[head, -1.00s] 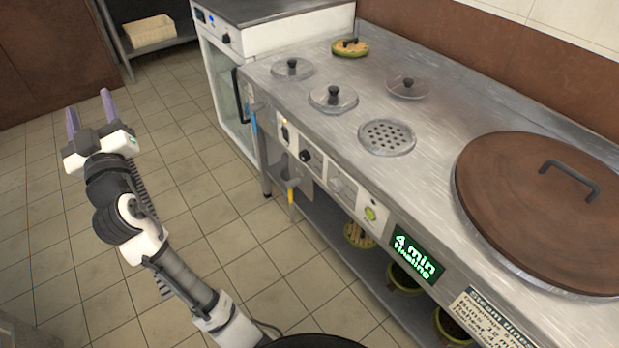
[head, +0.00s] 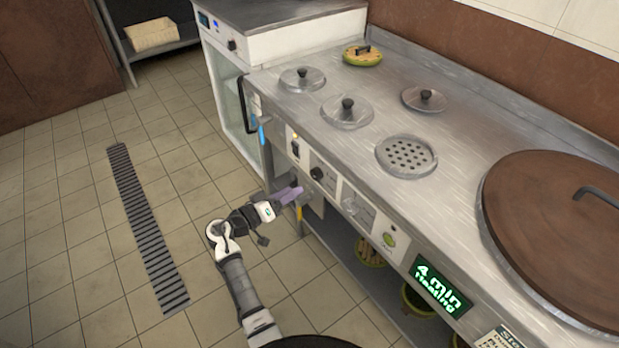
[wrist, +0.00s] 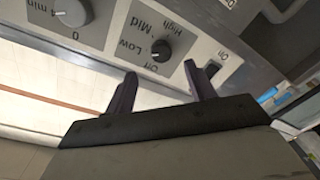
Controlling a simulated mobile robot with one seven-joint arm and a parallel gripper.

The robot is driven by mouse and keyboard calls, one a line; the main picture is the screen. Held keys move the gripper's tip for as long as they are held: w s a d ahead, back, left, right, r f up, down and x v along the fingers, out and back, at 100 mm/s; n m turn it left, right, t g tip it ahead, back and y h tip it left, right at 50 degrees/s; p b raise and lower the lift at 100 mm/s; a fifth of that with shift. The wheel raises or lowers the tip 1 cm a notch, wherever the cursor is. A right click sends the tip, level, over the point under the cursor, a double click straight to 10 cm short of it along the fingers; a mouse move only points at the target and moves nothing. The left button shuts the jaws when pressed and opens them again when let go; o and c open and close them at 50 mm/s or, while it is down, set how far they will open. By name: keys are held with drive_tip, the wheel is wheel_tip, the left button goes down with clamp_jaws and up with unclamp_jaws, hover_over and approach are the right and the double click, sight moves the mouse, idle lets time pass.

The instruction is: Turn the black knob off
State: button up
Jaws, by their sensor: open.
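The black knob (head: 316,173) is on the front panel of the steel counter. In the wrist view the knob (wrist: 161,50) has upside-down labels Off, Low, Mid and High around it. I cannot tell for sure which label it points at. My gripper (head: 297,190) is in front of the panel, just below and left of the knob in the head view. In the wrist view the open fingers (wrist: 160,72) are either side of the knob's line, with nothing between them. They look short of the knob.
A silver timer knob (head: 350,206) and a switch (head: 295,149) flank the black knob. A lit display (head: 440,285) reads "4 min Heating". The tiled floor at left is clear.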

sight(314, 176)
drive_tip(key=p+x, duration=0.1)
drive_tip(key=x, duration=0.7)
drive_tip(key=shift+w+a, duration=0.1)
drive_tip(key=shift+c, duration=0.3)
drive_tip(key=c, duration=0.9)
drive_tip(key=shift+n, duration=0.4)
drive_tip(key=n, duration=0.1)
drive_tip(key=n+p, duration=0.1)
drive_tip(key=n, duration=0.1)
drive_tip(key=n+p, duration=0.1)
drive_tip(key=n, duration=0.1)
drive_tip(key=shift+r, duration=0.3)
drive_tip(key=n+p, duration=0.2)
drive_tip(key=n, duration=0.1)
drive_tip(key=shift+g, duration=0.3)
drive_tip(key=shift+n+p, duration=0.7)
drive_tip(key=shift+n, duration=0.7)
